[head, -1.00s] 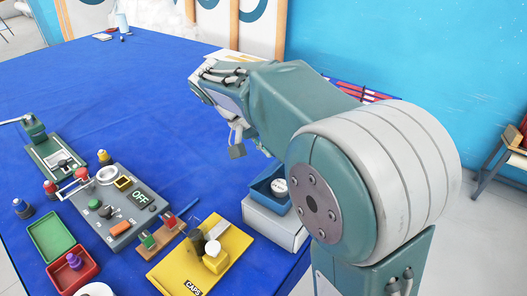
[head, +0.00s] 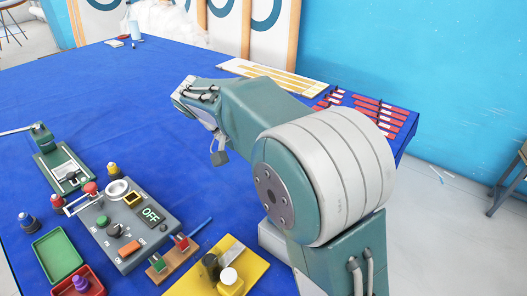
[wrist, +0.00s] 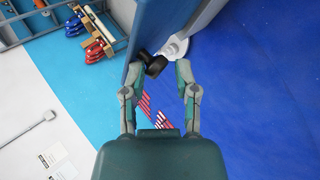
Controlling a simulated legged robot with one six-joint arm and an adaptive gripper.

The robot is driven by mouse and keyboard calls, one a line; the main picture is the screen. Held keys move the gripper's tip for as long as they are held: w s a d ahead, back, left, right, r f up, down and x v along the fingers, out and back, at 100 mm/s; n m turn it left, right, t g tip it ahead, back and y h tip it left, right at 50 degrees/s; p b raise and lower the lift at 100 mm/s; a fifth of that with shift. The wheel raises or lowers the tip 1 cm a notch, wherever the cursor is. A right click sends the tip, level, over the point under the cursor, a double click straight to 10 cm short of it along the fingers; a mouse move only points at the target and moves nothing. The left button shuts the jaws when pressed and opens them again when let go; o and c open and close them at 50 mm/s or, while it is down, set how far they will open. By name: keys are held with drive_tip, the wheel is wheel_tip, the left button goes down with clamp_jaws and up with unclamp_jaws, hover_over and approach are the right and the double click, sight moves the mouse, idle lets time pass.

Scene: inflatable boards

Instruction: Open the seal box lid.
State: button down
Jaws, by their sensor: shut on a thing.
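The seal box is mostly hidden behind my arm in the head view; only a bit of its pale base (head: 272,243) shows. In the wrist view a blue panel (wrist: 160,22), which looks like the seal box lid, runs down from the top, seen nearly edge-on. A white round piece (wrist: 177,47) lies beside it. In the head view my gripper (head: 218,150) hangs above the blue table.
A control panel reading OFF (head: 128,225), a green tray (head: 57,254), a red tray (head: 82,284) and a yellow caps board (head: 240,272) crowd the front. Red strips (head: 375,118) lie near the far right edge.

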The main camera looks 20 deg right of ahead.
drive_tip(key=shift+w+f+g, duration=0.1)
drive_tip(key=shift+f+g, duration=0.2)
drive_tip(key=shift+f, duration=0.5)
drive_tip(key=shift+h, duration=0.3)
drive_tip(key=shift+c, duration=2.3)
unclamp_jaws()
drive_tip(key=v, duration=0.7)
drive_tip(key=shift+w+r, duration=0.25)
